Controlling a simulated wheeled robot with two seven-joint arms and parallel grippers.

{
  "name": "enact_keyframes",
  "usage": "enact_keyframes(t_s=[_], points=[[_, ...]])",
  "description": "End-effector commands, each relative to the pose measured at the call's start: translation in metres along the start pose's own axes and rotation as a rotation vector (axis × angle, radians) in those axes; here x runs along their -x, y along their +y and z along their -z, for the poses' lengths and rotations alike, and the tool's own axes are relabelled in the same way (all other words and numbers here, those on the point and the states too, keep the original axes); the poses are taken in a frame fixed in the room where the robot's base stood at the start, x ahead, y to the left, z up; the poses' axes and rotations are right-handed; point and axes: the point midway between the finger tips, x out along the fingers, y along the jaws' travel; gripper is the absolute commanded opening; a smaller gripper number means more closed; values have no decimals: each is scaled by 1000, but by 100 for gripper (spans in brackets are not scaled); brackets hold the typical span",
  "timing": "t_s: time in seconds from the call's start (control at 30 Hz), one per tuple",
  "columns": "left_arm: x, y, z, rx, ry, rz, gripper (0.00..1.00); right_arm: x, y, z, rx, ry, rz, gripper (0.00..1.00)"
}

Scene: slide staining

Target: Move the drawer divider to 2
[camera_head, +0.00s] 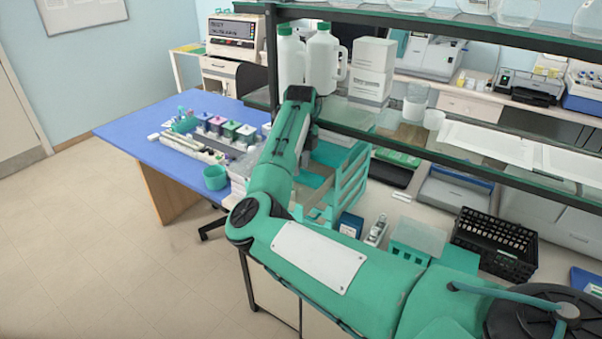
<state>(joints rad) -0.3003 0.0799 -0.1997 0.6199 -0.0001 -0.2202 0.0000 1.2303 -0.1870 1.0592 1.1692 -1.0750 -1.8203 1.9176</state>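A teal drawer unit (350,178) stands on the bench behind my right arm. Its front part and what lies inside are partly hidden by the arm, and a tan surface shows between its teal edges. I cannot make out a drawer divider or any number mark. My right arm comes in from the lower right, bends at the left and reaches up to the drawer unit. My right gripper (306,142) is mostly hidden behind its own wrist, beside the unit's upper left. I cannot see its fingertips clearly. My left gripper is not in view.
A dark-edged shelf (440,150) runs above the bench, with white jugs (323,62) and boxes near the arm's end. A blue table (140,135) with staining jars and a teal cup (215,177) stands at the left. A black basket (497,242) sits at the right. Floor at left is clear.

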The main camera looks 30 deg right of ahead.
Motion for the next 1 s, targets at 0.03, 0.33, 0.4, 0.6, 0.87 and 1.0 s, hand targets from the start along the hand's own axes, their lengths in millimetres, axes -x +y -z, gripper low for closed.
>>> enact_keyframes(t_s=[0.03, 0.33, 0.4, 0.6, 0.87, 1.0], points=[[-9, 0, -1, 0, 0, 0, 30, 9, -1, -1, 0, -4, 4, 35], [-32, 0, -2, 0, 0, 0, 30, 78, -1, 0, 0, -4, 3, 35], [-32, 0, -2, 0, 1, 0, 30, 89, -1, 0, 0, -3, 1, 35], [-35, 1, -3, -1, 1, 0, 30, 106, 0, 0, 0, -1, 0, 35], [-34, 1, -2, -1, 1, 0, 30, 109, 0, 0, 0, 0, 0, 35], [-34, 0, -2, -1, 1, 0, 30, 109, 0, 0, 0, 0, 0, 35]])
